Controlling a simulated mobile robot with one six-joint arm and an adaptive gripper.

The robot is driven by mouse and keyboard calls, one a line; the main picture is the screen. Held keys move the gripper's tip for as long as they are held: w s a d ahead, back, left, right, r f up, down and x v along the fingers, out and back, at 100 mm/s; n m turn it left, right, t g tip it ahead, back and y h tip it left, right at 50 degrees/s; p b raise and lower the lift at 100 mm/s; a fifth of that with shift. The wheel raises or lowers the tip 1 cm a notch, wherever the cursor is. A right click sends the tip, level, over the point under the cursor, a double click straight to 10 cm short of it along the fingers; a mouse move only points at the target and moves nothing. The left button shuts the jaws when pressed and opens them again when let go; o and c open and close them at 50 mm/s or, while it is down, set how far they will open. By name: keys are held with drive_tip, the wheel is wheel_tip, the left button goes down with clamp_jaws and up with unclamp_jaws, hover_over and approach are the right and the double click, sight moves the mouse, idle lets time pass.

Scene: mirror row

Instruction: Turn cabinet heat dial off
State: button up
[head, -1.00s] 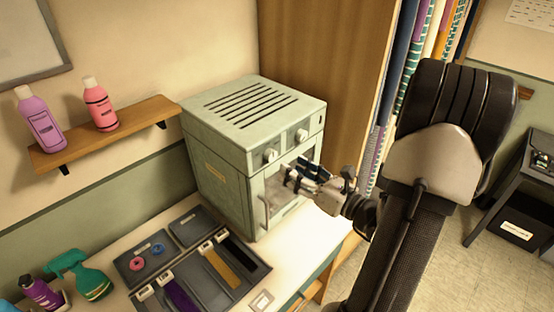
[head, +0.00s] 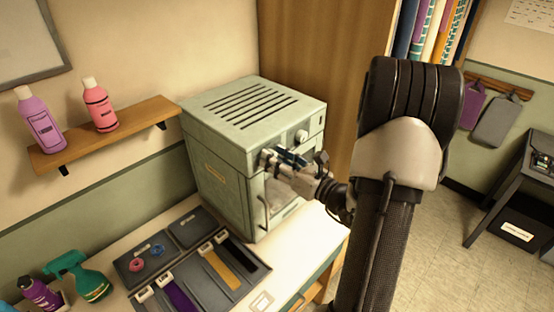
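The pale green cabinet (head: 222,170) stands on the counter, with a slotted top and a windowed front door. One white dial (head: 301,136) shows on the upper right of its front. A second dial, at the left of the front panel, is now mostly or wholly hidden behind my gripper (head: 275,160). My gripper is at the front panel, with its fingertips at that left dial's place. I cannot tell whether the fingers touch or grip the dial. Which dial is for heat cannot be read.
A dark tray (head: 205,290) with tools lies on the counter before the cabinet. A green spray bottle (head: 88,276) stands at the lower left. A wall shelf (head: 140,125) holds two bottles. A wooden panel (head: 325,50) rises behind the cabinet.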

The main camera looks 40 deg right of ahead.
drive_tip(key=c, duration=0.7)
drive_tip(key=shift+n+b, duration=0.3)
drive_tip(key=n+b, duration=1.1)
drive_tip(key=b, duration=0.3)
drive_tip(key=shift+a+f, duration=0.1)
drive_tip(key=shift+n, duration=0.3)
